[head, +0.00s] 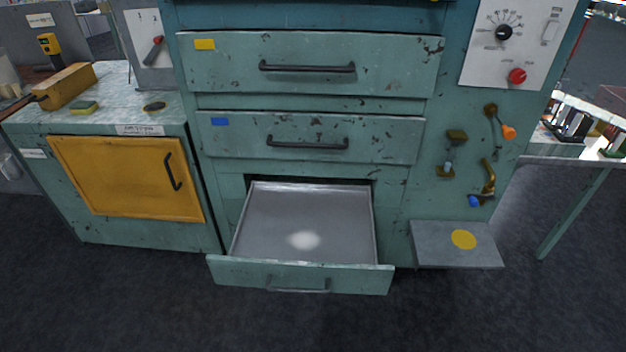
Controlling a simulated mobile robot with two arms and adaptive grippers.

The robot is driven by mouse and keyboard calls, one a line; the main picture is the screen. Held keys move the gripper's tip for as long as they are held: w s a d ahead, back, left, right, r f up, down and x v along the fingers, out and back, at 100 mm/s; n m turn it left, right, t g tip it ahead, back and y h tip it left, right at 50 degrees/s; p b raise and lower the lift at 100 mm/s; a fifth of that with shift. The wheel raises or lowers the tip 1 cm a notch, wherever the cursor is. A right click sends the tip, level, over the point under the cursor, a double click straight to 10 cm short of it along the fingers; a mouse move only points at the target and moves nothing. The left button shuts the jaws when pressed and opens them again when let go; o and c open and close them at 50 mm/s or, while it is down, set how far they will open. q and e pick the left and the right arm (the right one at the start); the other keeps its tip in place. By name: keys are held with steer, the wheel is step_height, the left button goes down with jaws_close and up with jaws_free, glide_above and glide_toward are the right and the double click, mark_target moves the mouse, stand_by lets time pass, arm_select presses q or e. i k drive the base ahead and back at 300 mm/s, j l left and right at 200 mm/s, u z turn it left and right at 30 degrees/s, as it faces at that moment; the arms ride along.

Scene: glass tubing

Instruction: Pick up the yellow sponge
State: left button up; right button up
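The yellow sponge (84,107) lies flat on top of the low cabinet at the left of the head view. It is small, yellowish with a darker green layer, in front of a larger tan-yellow block. Neither of my grippers shows in the head view.
A yellow-brown block (65,86) and a dark oval object (154,106) lie near the sponge on the cabinet top (115,88). The bottom drawer (260,212) is pulled out. A grey shelf (430,243) juts out at right. The floor in front is clear.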

mark_target(80, 107)
steer(key=u, duration=1.3)
